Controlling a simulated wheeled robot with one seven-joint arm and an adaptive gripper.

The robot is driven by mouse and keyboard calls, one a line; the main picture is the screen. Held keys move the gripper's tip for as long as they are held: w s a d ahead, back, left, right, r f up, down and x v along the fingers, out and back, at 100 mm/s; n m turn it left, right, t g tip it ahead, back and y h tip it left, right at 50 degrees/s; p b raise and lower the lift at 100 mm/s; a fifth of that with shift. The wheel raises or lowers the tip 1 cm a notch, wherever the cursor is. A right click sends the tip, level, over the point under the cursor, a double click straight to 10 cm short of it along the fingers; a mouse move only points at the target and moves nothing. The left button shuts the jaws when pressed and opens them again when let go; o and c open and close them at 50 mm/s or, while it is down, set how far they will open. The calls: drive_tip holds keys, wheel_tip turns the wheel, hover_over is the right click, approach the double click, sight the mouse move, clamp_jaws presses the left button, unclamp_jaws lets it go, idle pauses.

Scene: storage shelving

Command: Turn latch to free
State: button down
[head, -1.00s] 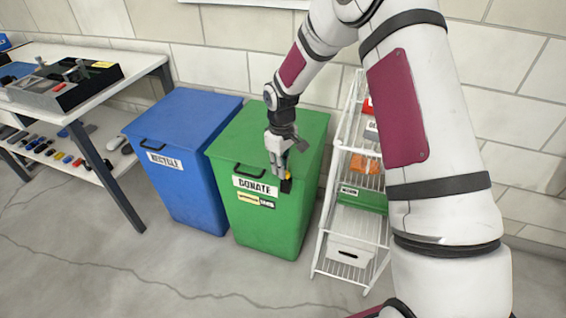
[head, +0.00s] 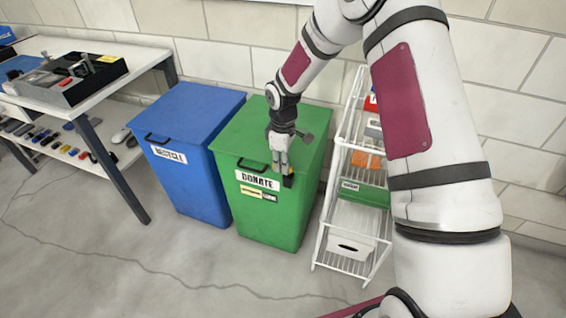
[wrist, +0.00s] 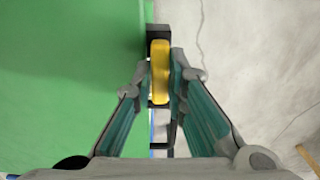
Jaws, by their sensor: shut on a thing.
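The latch, a yellow handle on a black base (wrist: 159,72), is at the front edge of the green DONATE bin (head: 262,222), right of its label. In the head view only a little yellow and black of the latch (head: 288,181) shows below my fingers. My gripper (head: 283,172) points down over the bin's front lid edge. In the wrist view the fingers of my gripper (wrist: 162,84) stand on both sides of the yellow handle and are shut on it. The fingers hide part of the latch in the head view.
A blue RECYCLE bin (head: 197,175) stands close on the left. A white wire rack (head: 322,225) with bins stands close on the right. A workbench (head: 100,75) is at the far left. The floor in front is clear.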

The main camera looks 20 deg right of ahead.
drive_tip(key=c, duration=1.6)
unclamp_jaws()
wheel_tip(320, 180, up, 12)
